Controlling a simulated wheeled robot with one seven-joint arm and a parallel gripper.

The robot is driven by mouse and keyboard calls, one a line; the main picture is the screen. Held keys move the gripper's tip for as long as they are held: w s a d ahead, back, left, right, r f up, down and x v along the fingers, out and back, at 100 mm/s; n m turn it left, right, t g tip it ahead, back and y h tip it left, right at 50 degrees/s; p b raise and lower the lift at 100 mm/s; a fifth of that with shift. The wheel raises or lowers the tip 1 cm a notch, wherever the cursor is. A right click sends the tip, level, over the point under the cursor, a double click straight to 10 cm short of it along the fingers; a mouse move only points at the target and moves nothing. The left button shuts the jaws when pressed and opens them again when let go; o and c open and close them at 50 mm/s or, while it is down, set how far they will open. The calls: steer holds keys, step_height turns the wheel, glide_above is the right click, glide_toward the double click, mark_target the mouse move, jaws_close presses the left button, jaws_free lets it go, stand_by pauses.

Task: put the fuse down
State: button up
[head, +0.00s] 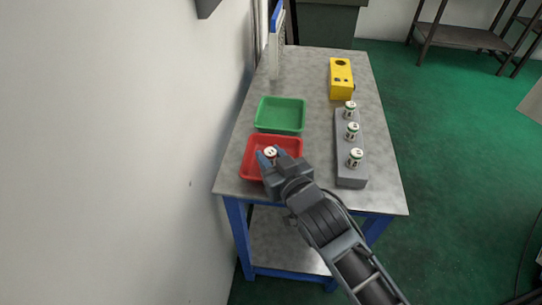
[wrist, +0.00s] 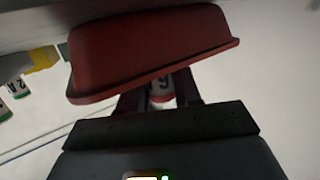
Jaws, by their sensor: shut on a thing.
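My gripper (head: 270,156) is shut on a white fuse (head: 271,152) with dark markings and holds it over the red tray (head: 252,171). In the wrist view the fuse (wrist: 162,92) shows between the two dark fingers, right beside the rim of the red tray (wrist: 150,45). The tray wall and fingers may hide part of it. I cannot tell whether the fuse touches the tray floor.
A green tray (head: 282,114) lies behind the red one. At right, a grey block (head: 350,174) holds three similar fuses (head: 354,158) in a row. A yellow box (head: 341,78) stands behind it. The table (head: 306,90) is bare between them. A wall is on the left.

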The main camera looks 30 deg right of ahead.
steer(key=shift+f, duration=0.15)
steer(key=o, duration=1)
steer(key=shift+o, duration=0.2)
steer(key=shift+r, duration=0.2)
steer(key=s+r+b, duration=0.1)
steer(key=s+r, duration=0.1)
steer(key=s, duration=0.9)
steer(key=shift+s+a+r+b, duration=0.2)
steer(key=shift+s+a+b, duration=0.1)
steer(key=shift+s, duration=0.1)
steer(key=shift+s, duration=0.1)
